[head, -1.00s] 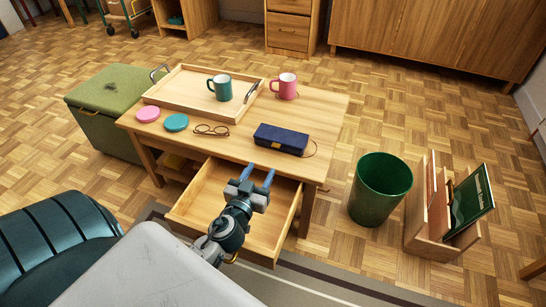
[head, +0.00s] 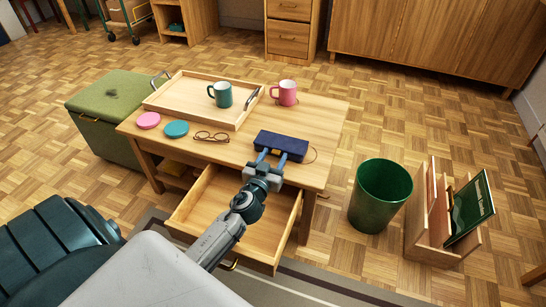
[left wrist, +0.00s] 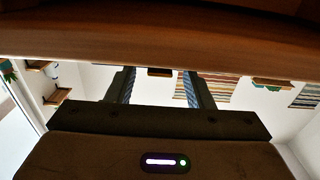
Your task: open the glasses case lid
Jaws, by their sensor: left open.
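The dark blue glasses case (head: 282,143) lies shut on the front right of the wooden table (head: 233,152) in the head view. My left gripper (head: 270,157) is open and empty, with its two blue fingers apart at the case's front side. The front middle of the case, with its clasp, is partly hidden by the gripper. I cannot tell whether the fingertips touch the case. In the left wrist view, the two fingers (left wrist: 159,90) stand apart with nothing between them, and the case does not show. My right gripper is out of view.
An open drawer (head: 262,246) sticks out below my left arm. Eyeglasses (head: 211,137), a teal coaster (head: 176,129) and a pink coaster (head: 148,120) lie left of the case. A tray (head: 185,108) and two mugs stand behind. A green bin (head: 380,195) stands right of the table.

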